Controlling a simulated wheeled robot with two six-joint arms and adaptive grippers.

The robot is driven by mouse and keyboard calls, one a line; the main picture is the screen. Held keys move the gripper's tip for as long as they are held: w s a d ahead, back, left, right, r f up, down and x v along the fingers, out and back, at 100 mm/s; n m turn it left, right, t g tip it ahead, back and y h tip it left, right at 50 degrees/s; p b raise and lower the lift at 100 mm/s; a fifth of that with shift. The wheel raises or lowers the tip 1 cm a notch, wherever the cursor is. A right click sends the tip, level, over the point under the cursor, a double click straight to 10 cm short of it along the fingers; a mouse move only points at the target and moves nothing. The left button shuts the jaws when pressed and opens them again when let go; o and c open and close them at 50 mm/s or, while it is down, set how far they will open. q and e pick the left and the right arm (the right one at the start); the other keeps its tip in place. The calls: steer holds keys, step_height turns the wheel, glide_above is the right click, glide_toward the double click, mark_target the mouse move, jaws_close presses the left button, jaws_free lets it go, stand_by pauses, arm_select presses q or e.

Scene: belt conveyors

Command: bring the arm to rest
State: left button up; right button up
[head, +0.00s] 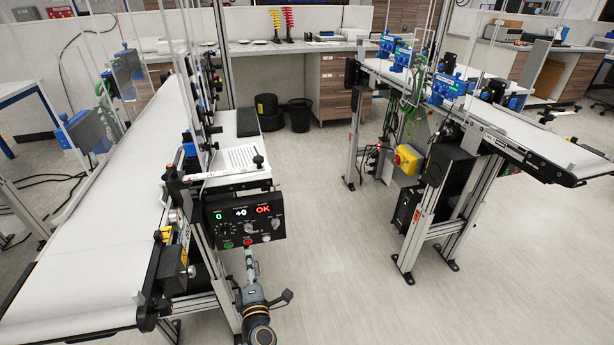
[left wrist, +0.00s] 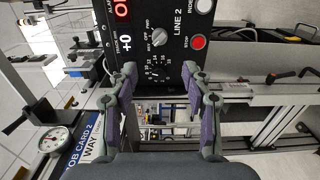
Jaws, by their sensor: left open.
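My left gripper (head: 250,268) is in front of and below the black control panel (head: 244,218) of the left conveyor in the head view. In the left wrist view the two purple-padded fingers of this gripper (left wrist: 159,82) are spread apart with nothing between them. My right gripper is not in view.
The left conveyor (head: 100,235) runs along the left side. A second conveyor (head: 560,155) stands at the right, with a yellow box (head: 407,159) on its frame. The floor (head: 335,260) between them is clear. A dial gauge (left wrist: 54,139) shows in the wrist view.

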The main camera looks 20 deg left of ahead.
arm_select(q)
steer(key=s+d+f+m+g+h+p, duration=0.1)
steer(key=s+d+f+m+g+h, duration=0.15)
steer(key=s+f+m, duration=0.5)
steer(key=s+d+f+m+g+h+p, duration=0.1)
steer(key=s+d+f+m+h, duration=0.2)
steer(key=f, duration=0.7)
steer(key=s+d+f+m+g+h+p, duration=0.1)
steer(key=s+f+m+g+h, duration=0.15)
steer(key=f+m, duration=0.5)
steer(key=s+a+f+m+g+p, duration=0.1)
steer(key=s+f, duration=0.5)
steer(key=s, duration=0.7)
steer(key=s+a+f+m+g+p, duration=0.1)
steer(key=s+f+m+g, duration=0.4)
steer(key=s, duration=0.8)
steer(key=shift+s+a+f+m+g+h, duration=0.2)
steer(key=shift+a+f+m+g+h, duration=0.3)
steer(key=shift+a+g, duration=0.45)
steer(key=shift+w+d+f, duration=0.1)
steer(key=shift+d, duration=0.05)
